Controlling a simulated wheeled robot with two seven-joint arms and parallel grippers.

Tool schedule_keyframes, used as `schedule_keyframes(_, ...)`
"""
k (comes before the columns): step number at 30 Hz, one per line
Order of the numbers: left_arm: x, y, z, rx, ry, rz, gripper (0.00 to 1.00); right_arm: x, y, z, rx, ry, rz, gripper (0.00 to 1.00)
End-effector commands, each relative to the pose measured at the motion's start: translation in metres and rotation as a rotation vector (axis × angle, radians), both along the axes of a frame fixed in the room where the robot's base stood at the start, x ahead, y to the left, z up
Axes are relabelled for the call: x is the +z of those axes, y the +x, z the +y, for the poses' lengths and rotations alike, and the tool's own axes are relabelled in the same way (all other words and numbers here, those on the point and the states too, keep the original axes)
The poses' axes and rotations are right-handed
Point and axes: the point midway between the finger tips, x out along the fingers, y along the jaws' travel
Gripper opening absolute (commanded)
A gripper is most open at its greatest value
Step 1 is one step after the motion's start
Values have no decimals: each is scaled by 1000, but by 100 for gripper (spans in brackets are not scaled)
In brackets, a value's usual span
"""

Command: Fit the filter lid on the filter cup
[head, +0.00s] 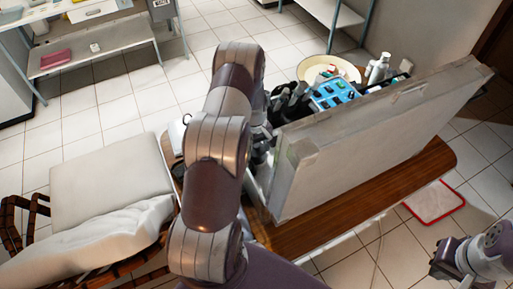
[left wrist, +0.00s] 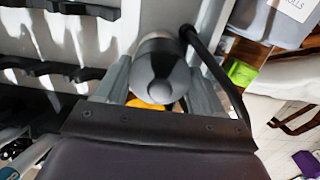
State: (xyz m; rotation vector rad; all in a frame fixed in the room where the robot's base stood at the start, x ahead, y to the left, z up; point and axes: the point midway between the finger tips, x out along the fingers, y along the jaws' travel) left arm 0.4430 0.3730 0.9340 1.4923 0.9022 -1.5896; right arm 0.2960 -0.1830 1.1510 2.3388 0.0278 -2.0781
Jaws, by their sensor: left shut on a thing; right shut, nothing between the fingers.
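My left arm fills the middle of the head view, and its gripper (head: 262,143) is mostly hidden behind it at the near left end of the dental case (head: 345,165). In the left wrist view my left gripper (left wrist: 160,88) is shut on a dark grey, round-ended part (left wrist: 160,70), which looks like the filter lid. A bit of orange shows just below this part. I cannot make out the filter cup or whether the part touches it. My right gripper (head: 445,266) is shut and empty at the lower right, away from the case.
The case stands on a wooden table (head: 320,225), with black handpieces (head: 290,103), a blue panel (head: 333,93), bottles (head: 378,68) and a round bowl (head: 328,70). A black curved bar (left wrist: 215,70) runs close beside the left fingers. A white padded chair (head: 105,185) stands left.

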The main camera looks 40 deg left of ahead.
Motion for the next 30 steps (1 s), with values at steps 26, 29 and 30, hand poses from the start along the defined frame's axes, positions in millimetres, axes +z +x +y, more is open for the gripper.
schedule_keyframes(26,84,3,6,-1,3,-5,98,-29,0,0,0,0,0,0)
schedule_keyframes(29,106,3,7,0,3,-4,98,-33,0,0,0,0,0,0)
schedule_keyframes(30,112,3,7,0,1,-3,98,-34,0,0,0,0,0,0)
